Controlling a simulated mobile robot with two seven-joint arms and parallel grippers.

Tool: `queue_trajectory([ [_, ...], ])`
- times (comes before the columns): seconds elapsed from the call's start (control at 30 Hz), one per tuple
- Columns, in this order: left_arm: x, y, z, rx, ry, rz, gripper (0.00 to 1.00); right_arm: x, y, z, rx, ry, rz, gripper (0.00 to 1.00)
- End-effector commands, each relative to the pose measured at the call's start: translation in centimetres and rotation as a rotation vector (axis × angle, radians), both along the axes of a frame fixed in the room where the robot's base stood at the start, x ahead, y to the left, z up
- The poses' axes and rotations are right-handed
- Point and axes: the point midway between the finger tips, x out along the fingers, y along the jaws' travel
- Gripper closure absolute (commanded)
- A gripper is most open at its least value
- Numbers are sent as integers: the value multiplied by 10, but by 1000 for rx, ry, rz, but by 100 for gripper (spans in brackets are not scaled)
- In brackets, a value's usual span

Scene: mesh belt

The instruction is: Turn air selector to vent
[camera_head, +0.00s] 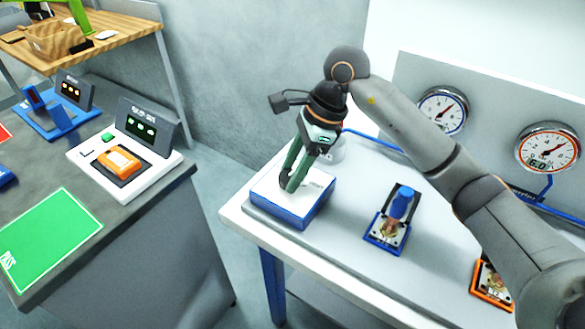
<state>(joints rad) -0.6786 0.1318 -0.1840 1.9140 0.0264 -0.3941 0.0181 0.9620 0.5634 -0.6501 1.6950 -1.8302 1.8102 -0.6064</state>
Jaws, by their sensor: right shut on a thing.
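The air selector box (278,204), blue-sided with a white top, stands at the left end of the white bench. My right gripper (292,184) reaches down onto its top from above, with its green fingers closed around the selector's handle. The fingers hide most of the handle, and only a dark bit shows beside them. I cannot read its marks or tell which way it points. My left gripper is not in view.
A blue fixture with a blue-capped part (401,204) and an orange fixture (491,284) sit further right on the bench (345,262). Two gauges (443,110) are on the back panel. On the left, a grey counter holds a white tester (85,160) and a green mat (50,238).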

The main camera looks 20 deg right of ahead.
Motion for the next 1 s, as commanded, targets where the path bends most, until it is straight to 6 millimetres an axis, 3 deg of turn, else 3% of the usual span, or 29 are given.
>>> queue_trajectory([
  [0.47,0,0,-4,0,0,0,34,0,0,0,0,-2,-68,100],
  [1.0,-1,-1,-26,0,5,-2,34,-3,1,-1,0,-6,-488,100],
])
